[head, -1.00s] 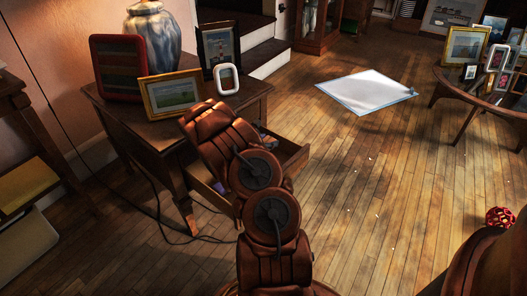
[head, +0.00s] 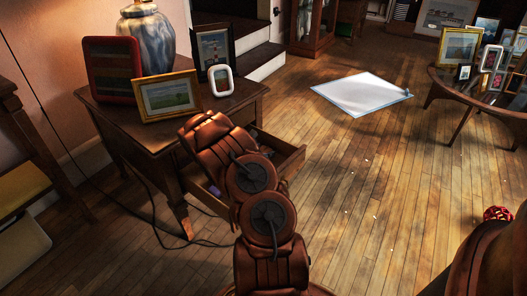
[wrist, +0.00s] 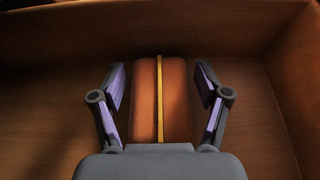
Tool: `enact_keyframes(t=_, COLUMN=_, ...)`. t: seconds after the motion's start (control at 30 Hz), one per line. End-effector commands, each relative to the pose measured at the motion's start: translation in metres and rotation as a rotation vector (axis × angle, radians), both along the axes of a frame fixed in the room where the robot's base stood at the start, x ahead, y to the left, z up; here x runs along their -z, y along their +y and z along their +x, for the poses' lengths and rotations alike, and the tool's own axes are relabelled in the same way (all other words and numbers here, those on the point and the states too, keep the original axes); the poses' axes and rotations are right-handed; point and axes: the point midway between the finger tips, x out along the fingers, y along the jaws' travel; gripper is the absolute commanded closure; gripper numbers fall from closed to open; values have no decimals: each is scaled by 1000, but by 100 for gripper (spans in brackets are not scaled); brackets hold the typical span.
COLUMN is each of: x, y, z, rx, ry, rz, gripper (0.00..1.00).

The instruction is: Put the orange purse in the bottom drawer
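The orange purse (wrist: 174,100), with a yellow stripe down its middle, lies on the wooden floor of the open drawer (wrist: 262,125) in the wrist view. My gripper (wrist: 159,76) is around it, one purple-padded finger on each side. The fingers are spread, with a visible gap between each pad and the purse. In the head view the open drawer (head: 290,163) juts from the right side of the small wooden table (head: 240,97). My arm covers much of the drawer there and hides the purse and most of the gripper.
On the table stand a blue-white vase (head: 147,40), a red frame (head: 111,70), a gold frame (head: 168,96), a dark frame (head: 214,48) and a small white frame (head: 221,81). A white panel (head: 361,93) lies on the floor. The middle floor is mostly clear.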

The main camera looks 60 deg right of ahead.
Motion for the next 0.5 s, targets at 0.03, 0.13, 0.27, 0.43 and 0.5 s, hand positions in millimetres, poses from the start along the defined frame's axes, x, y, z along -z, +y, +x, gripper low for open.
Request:
enact_keyframes(t=0.03, x=0, y=0, z=0, rx=0, ry=0, rz=0, gripper=16)
enact_keyframes(t=0.13, x=0, y=0, z=0, rx=0, ry=0, rz=0, gripper=13)
enact_keyframes(t=0.27, x=0, y=0, z=0, rx=0, ry=0, rz=0, gripper=13)
enact_keyframes(t=0.43, x=-3, y=0, z=0, rx=0, ry=0, rz=0, gripper=13)
enact_keyframes(t=0.5, x=-6, y=3, z=1, rx=-2, ry=1, rz=0, gripper=13)
